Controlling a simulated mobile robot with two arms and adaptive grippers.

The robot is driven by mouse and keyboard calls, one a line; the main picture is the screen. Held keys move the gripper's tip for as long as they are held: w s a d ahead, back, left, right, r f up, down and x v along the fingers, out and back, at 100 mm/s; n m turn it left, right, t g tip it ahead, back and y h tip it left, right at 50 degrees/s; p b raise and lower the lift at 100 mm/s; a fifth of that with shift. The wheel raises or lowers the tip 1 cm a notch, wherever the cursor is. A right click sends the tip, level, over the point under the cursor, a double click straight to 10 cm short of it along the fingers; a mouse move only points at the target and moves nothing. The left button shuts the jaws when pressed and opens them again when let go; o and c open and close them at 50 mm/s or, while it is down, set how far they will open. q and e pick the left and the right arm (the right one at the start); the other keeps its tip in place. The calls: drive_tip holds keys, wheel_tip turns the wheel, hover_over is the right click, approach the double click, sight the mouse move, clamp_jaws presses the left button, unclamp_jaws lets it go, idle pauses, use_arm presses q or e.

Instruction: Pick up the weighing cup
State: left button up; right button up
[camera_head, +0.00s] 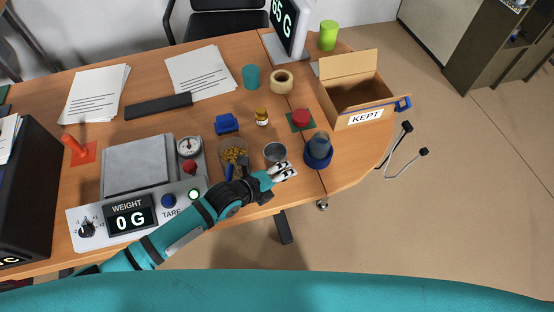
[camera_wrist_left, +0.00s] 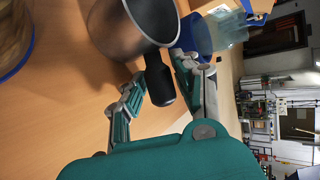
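The weighing cup (camera_head: 275,151) is a small grey metal cup on the wooden desk, near its front edge. In the left wrist view the cup (camera_wrist_left: 122,32) shows large at the top, with a dark handle (camera_wrist_left: 158,80) pointing back toward me. My left gripper (camera_head: 268,173) is just in front of the cup. In the left wrist view my left gripper (camera_wrist_left: 160,85) is open, with one finger on each side of the handle. I see no clear contact between the fingers and the handle. My right gripper is not in view.
A glass of yellow-brown pieces (camera_head: 234,154) stands left of the cup. A blue container (camera_head: 318,152) stands to its right, near the edge. The scale (camera_head: 135,217) reads 0 G. An open cardboard box (camera_head: 352,94) marked KEPT is at the right.

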use_arm(q)
clamp_jaws()
drive_tip(key=shift+r, duration=0.1)
wheel_tip(320, 180, up, 10)
drive_tip(key=shift+f, duration=0.1)
idle(0.5)
